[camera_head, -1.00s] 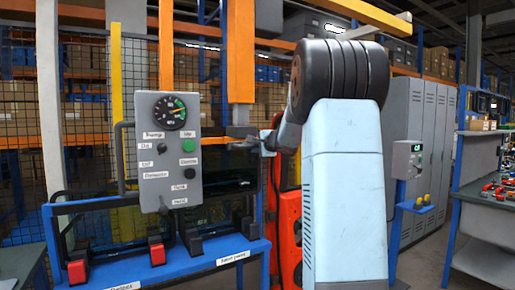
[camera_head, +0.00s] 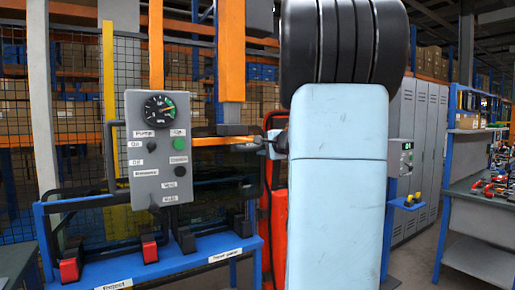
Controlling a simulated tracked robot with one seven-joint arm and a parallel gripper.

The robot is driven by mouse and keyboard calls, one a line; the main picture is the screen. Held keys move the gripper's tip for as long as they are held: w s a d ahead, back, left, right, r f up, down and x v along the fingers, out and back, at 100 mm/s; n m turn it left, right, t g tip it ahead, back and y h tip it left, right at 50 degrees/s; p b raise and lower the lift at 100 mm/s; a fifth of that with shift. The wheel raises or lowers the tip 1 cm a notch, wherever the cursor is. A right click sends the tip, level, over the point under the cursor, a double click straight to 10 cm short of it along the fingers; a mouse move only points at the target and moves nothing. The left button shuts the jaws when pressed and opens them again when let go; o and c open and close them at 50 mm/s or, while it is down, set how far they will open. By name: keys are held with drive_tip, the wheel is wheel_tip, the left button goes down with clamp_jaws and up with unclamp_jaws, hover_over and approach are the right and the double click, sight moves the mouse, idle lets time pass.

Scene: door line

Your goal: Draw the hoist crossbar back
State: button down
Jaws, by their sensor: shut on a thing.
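A short, bright orange bar (camera_head: 224,141), which looks like the hoist crossbar, lies level just right of the grey control panel (camera_head: 160,150). It is below the dark foot of the orange upright. My gripper (camera_head: 272,144) is at the bar's right end, small and partly hidden behind my pale blue arm. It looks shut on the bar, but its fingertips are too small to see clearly. The panel carries a round gauge, a green button, dark knobs and white labels.
A blue bench frame (camera_head: 190,262) with red and black handles stands below the panel. A red-orange unit (camera_head: 278,230) stands behind my arm. Grey lockers (camera_head: 408,150) and a tool bench (camera_head: 485,190) are at the right. Floor shows between my arm and that bench.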

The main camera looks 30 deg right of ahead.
drive_tip(key=shift+s+f, duration=0.2)
drive_tip(key=shift+f, duration=0.15)
drive_tip(key=c, duration=1.1)
unclamp_jaws()
drive_tip(key=shift+s+d+r, duration=0.1)
drive_tip(key=shift+s+r, duration=0.05)
drive_tip(key=shift+s, duration=0.05)
drive_tip(key=shift+c, duration=0.2)
drive_tip(key=shift+o, duration=0.4)
drive_tip(key=shift+w, duration=0.1)
drive_tip(key=shift+r, duration=0.1)
drive_tip(key=v, duration=1.3)
drive_tip(key=shift+s, duration=0.4)
